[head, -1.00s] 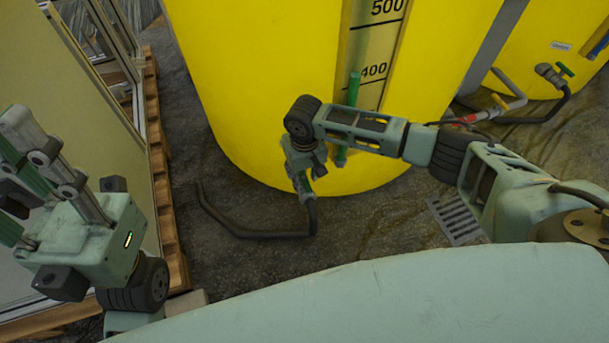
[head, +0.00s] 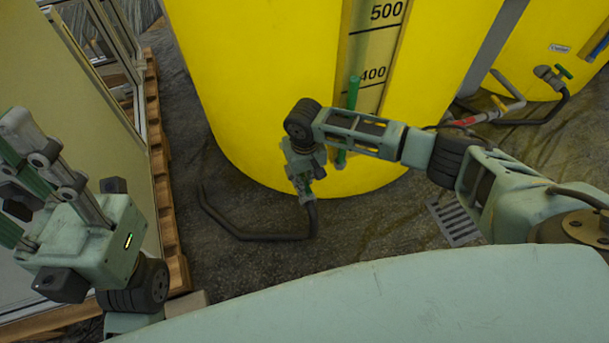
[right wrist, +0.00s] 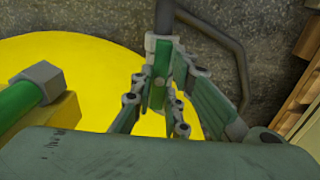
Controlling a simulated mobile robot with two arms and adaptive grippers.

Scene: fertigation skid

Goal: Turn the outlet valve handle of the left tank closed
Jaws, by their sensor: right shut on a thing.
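The yellow tank (head: 270,90) with the level scale stands in front of me; its lower part also shows in the right wrist view (right wrist: 75,60). My right gripper (head: 306,186) is low at the tank's front, just above the dark outlet hose (head: 265,237). In the right wrist view, my right gripper's fingers (right wrist: 162,88) are shut on the green valve handle (right wrist: 158,93), beside a grey fitting. The handle is mostly hidden in the head view. My left gripper (head: 18,172) is raised at the left edge, fingers apart and empty, partly cut off.
A green pipe (head: 354,93) runs upright along the tank's scale, close to my right wrist. A second yellow tank (head: 525,55) with its own green-handled valve (head: 563,71) stands at the back right. A floor drain (head: 455,220) is at right.

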